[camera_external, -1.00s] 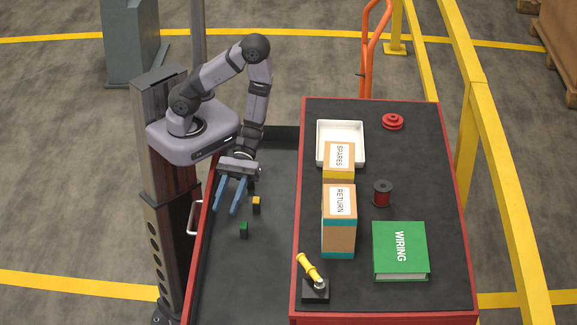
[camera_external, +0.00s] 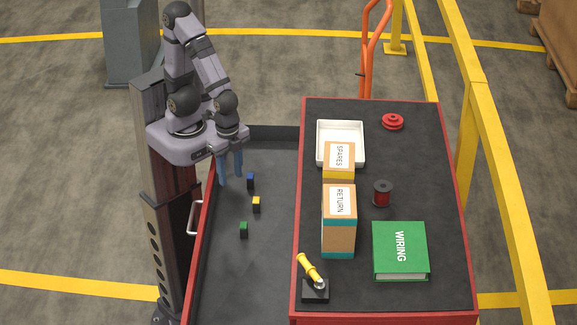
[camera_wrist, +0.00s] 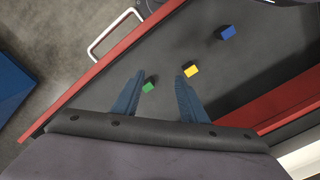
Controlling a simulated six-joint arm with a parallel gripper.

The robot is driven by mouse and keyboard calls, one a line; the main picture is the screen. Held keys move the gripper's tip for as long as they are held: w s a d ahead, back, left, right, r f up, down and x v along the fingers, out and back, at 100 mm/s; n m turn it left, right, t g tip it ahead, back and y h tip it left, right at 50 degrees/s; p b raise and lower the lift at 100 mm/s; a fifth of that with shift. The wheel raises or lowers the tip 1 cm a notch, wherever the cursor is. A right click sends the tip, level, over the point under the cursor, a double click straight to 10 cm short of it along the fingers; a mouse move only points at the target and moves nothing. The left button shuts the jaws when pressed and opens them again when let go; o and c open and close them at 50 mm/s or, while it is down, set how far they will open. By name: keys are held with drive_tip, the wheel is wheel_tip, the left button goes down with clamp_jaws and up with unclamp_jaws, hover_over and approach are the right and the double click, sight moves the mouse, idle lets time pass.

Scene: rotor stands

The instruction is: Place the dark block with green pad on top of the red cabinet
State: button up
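The dark block with green pad (camera_external: 243,230) stands on the dark lower surface, the nearest of three small blocks; it also shows in the wrist view (camera_wrist: 149,85). My gripper (camera_external: 230,180) is open and empty, fingers pointing down, beyond the blocks and left of the blue-padded one. In the wrist view my gripper (camera_wrist: 161,78) has its fingers apart, and the green pad appears between the tips, farther off. The red cabinet (camera_external: 437,165) has a dark top with red edges, right of and higher than the lower surface.
A yellow-padded block (camera_external: 256,204) and a blue-padded block (camera_external: 250,181) stand beyond the green one. The cabinet top carries boxes (camera_external: 339,235), a white tray (camera_external: 360,145), a green binder (camera_external: 400,250), a spool (camera_external: 382,193) and a yellow-handled tool (camera_external: 310,268). Its right side has free room.

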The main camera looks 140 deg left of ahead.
sight(244, 222)
idle(0.3)
drive_tip(key=w+a+f+m+t+y+p, duration=0.2)
drive_tip(key=w+a+f+m, duration=0.15)
drive_tip(key=a+f, duration=0.4)
drive_tip(key=f+m+h, duration=0.1)
drive_tip(key=w+f+m+t+h+p, duration=0.1)
drive_tip(key=f+m+h, duration=0.1)
drive_tip(key=f+m+t+h+p, duration=0.1)
drive_tip(key=shift+w+f, duration=0.25)
drive_tip(key=shift+f, duration=0.1)
drive_tip(key=d+h, duration=0.1)
drive_tip(key=d, duration=0.1)
drive_tip(key=d+m+t+h, duration=0.1)
drive_tip(key=s+d+r+t+h+p, duration=0.1)
drive_tip(key=d+h, duration=0.1)
drive_tip(key=shift+d+m, duration=0.25)
drive_tip(key=shift+d, duration=0.05)
drive_tip(key=shift+d+r, duration=0.15)
drive_tip(key=shift+d, duration=0.15)
drive_tip(key=shift+b+x, duration=1.55)
drive_tip(key=shift+x, duration=0.45)
drive_tip(key=shift+w+d+p, duration=0.25)
drive_tip(key=shift+w+p, duration=0.05)
drive_tip(key=shift+p, duration=0.1)
drive_tip(key=shift+x, duration=1.45)
